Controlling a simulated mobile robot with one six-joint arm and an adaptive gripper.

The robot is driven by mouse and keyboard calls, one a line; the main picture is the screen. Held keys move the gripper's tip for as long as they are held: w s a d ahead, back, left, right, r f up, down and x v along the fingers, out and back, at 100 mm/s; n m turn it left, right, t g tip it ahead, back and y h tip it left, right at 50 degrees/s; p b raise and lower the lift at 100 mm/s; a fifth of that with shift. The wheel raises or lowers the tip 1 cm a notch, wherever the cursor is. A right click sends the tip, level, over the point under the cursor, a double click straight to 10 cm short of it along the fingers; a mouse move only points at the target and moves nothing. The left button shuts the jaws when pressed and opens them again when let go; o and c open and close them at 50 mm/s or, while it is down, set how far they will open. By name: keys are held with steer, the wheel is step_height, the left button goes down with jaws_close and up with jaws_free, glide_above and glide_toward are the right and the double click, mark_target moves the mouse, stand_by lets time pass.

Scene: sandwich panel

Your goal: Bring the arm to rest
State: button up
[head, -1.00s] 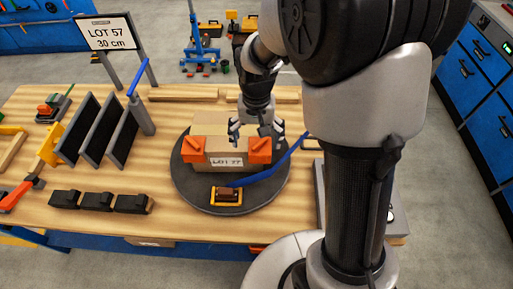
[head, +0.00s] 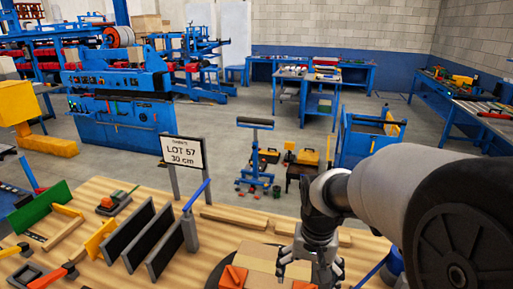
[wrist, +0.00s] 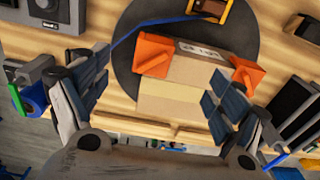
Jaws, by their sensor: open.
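My gripper (head: 310,268) hangs at the bottom of the head view, above a cardboard box (head: 258,262) on a dark round turntable (head: 222,268). In the wrist view its two fingers (wrist: 160,105) are spread wide with nothing between them. The box (wrist: 180,102) lies beyond the fingers, with an orange corner piece (wrist: 153,55) at one end and another orange piece (wrist: 238,72) at the other. A label shows on its side. A blue strap (wrist: 150,32) crosses the turntable (wrist: 140,15). I cannot tell the exact gap between fingers and box.
A sign reading LOT 57 30 cm (head: 183,152) stands on the wooden bench (head: 110,265). Upright dark panels (head: 145,238) and a blue-handled post (head: 190,232) stand left of the turntable. Blue workbenches (head: 118,115) and open floor lie behind.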

steer(key=s+r+n+t+b, duration=0.1)
steer(key=s+r+t, duration=0.1)
steer(key=s, duration=0.6)
steer(key=s+r+n+t+b, duration=0.1)
steer(key=s+r+n, duration=0.1)
steer(key=s+r, duration=0.3)
steer(key=s+d, duration=0.1)
steer(key=s, duration=0.3)
steer(key=shift+r+t, duration=0.25)
steer(key=shift+t, duration=0.15)
steer(key=shift+o, duration=0.7)
steer(key=shift+s+f+b, duration=0.1)
steer(key=shift+s+b, duration=0.2)
steer(key=shift+s, duration=0.15)
steer(key=m+y+p, duration=0.1)
steer(key=m+y, duration=0.1)
steer(key=m, duration=2.8)
glide_above(314, 285)
steer(key=s+a, duration=0.2)
steer(key=s, duration=0.2)
steer(key=shift+g, duration=0.3)
steer(key=f, duration=1.4)
steer(key=shift+w+d, duration=0.2)
steer(key=shift+w, duration=0.05)
steer(key=shift+b+x, duration=1.85)
steer(key=shift+x, duration=1.4)
steer(key=shift+w+r, duration=0.15)
